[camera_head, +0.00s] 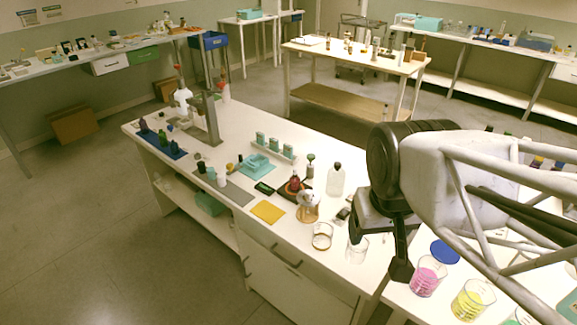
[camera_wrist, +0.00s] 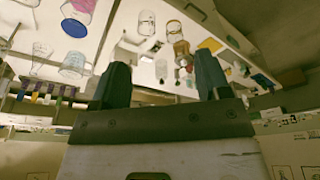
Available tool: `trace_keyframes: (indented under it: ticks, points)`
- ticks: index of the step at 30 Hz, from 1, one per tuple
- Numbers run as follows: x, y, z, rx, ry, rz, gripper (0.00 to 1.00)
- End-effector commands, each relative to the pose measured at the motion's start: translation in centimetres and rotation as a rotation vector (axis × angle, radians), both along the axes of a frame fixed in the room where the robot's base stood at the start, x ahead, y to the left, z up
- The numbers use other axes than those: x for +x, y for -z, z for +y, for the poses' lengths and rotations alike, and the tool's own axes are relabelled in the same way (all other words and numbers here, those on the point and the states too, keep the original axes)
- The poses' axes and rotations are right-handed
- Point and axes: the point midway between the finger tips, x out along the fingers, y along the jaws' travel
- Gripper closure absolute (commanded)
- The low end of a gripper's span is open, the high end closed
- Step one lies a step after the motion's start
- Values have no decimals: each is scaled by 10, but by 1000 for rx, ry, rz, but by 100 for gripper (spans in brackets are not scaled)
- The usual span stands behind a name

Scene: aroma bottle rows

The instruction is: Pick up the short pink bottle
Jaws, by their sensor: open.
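I cannot pick out a short pink bottle for certain. Several small colored bottles (camera_head: 537,161) stand at the right edge of the head view, partly hidden behind my arm. A row of small colored bottles (camera_wrist: 55,98) also shows at the left of the wrist view, too small to tell a pink one. A small dark red bottle (camera_head: 295,184) stands on a dark mat on the bench. My gripper (camera_head: 400,268) hangs above the bench near the beakers. In the wrist view my gripper (camera_wrist: 163,80) has its two fingers wide apart, with nothing between them.
A beaker of pink liquid (camera_head: 428,276) and one of yellow liquid (camera_head: 472,299) stand below my arm, near a blue disc (camera_head: 445,252). Empty glass beakers (camera_head: 322,236) stand to the left. A blue mat (camera_head: 163,146) holds dark bottles at the bench's far left.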

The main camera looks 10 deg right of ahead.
Motion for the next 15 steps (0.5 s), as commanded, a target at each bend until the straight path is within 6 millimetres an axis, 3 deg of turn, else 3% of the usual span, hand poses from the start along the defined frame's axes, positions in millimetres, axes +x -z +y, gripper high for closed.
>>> trace_keyframes:
  ticks: [8,15]
  points:
    - [25,1,-4,-73,-81,52,30]
    - [68,6,-9,-191,-214,133,30]
